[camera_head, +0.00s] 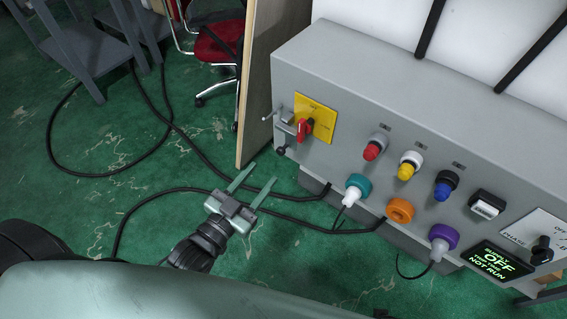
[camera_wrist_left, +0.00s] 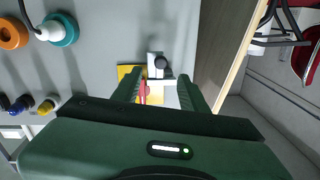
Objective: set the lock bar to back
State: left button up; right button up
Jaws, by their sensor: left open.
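The lock bar (camera_head: 287,128) is a small grey metal piece at the left end of the grey machine panel, beside the red rotary switch (camera_head: 305,128) on its yellow plate (camera_head: 318,112). A black knob (camera_head: 281,151) sits at its lower end. In the left wrist view the knob (camera_wrist_left: 160,62) and metal bar show just beyond the fingertips, with the red handle (camera_wrist_left: 143,90) partly between the fingers. My left gripper (camera_head: 261,173) is open and empty, below and left of the bar in the head view, apart from it. My right gripper is not in view.
The panel carries red, yellow and blue buttons (camera_head: 408,165), teal, orange and purple sockets (camera_head: 400,210), and a display (camera_head: 492,263) reading "OFF" and "NOT RUN". A wooden board (camera_head: 262,80) stands close left of the panel. Black cables lie on the green floor.

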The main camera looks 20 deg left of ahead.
aim_at(279, 154)
pick_arm(q)
jog(key=x, duration=0.7)
jog(key=shift+w, duration=0.1)
grip_shut()
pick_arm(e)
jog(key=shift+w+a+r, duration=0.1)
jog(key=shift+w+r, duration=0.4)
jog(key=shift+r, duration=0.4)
pick_arm(q)
jog(key=shift+f, duration=0.1)
